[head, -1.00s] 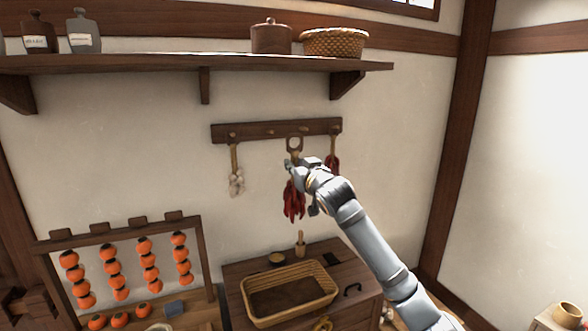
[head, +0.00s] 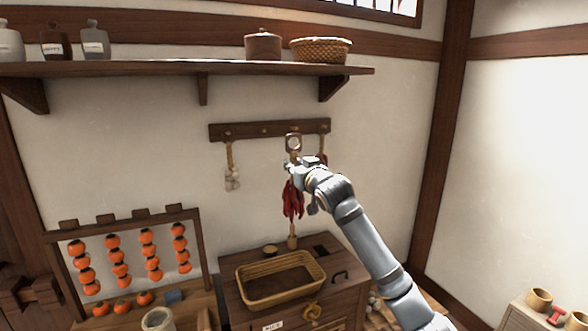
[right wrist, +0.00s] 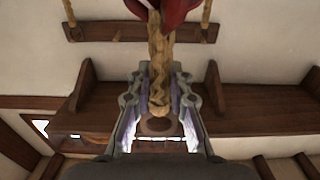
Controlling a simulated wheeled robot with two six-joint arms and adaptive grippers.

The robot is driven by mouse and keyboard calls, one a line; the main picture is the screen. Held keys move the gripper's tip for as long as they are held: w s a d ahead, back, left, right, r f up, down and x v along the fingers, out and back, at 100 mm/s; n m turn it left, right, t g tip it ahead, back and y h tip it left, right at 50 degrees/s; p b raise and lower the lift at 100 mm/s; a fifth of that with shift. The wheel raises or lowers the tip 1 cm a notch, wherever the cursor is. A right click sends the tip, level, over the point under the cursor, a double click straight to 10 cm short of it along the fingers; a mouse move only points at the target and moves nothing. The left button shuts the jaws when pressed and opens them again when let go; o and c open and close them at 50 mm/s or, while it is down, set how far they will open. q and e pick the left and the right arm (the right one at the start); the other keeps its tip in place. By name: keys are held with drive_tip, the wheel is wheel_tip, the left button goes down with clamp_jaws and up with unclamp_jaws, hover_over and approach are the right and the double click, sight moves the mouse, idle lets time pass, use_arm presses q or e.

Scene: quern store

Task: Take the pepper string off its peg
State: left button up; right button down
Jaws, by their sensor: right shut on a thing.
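My right gripper (head: 292,165) is shut on the braided cord of the red pepper string (head: 292,200). The peppers hang below the gripper. The cord's loop (head: 293,142) stands above the fingers, in front of the peg rail (head: 250,130). In the right wrist view the cord (right wrist: 160,65) runs between the fingers (right wrist: 158,95). Its loop (right wrist: 157,124) is empty there and apart from the rail (right wrist: 110,32). The middle of the rail is hidden behind the cord. My left gripper is out of view.
A garlic string (head: 232,178) hangs at the left; another red string is mostly hidden behind my gripper. Above is a shelf (head: 180,69) with jars and a basket. Below, a wicker tray (head: 250,299) sits on a cabinet. A persimmon rack (head: 125,222) stands left.

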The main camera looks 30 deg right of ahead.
drive_tip(key=shift+s+a+r, duration=0.1)
drive_tip(key=shift+r, duration=0.05)
drive_tip(key=shift+s+b, duration=0.25)
drive_tip(key=shift+b, duration=0.15)
drive_tip(key=shift+s+a+b, duration=0.15)
drive_tip(key=shift+s+b, duration=0.45)
drive_tip(key=shift+s, duration=0.25)
drive_tip(key=shift+s+a+b, duration=0.2)
drive_tip(key=shift+s+b, duration=0.9)
drive_tip(key=shift+b, duration=0.05)
drive_tip(key=shift+s+a+r+b, duration=0.15)
drive_tip(key=shift+s+b, duration=0.15)
drive_tip(key=shift+s, duration=0.15)
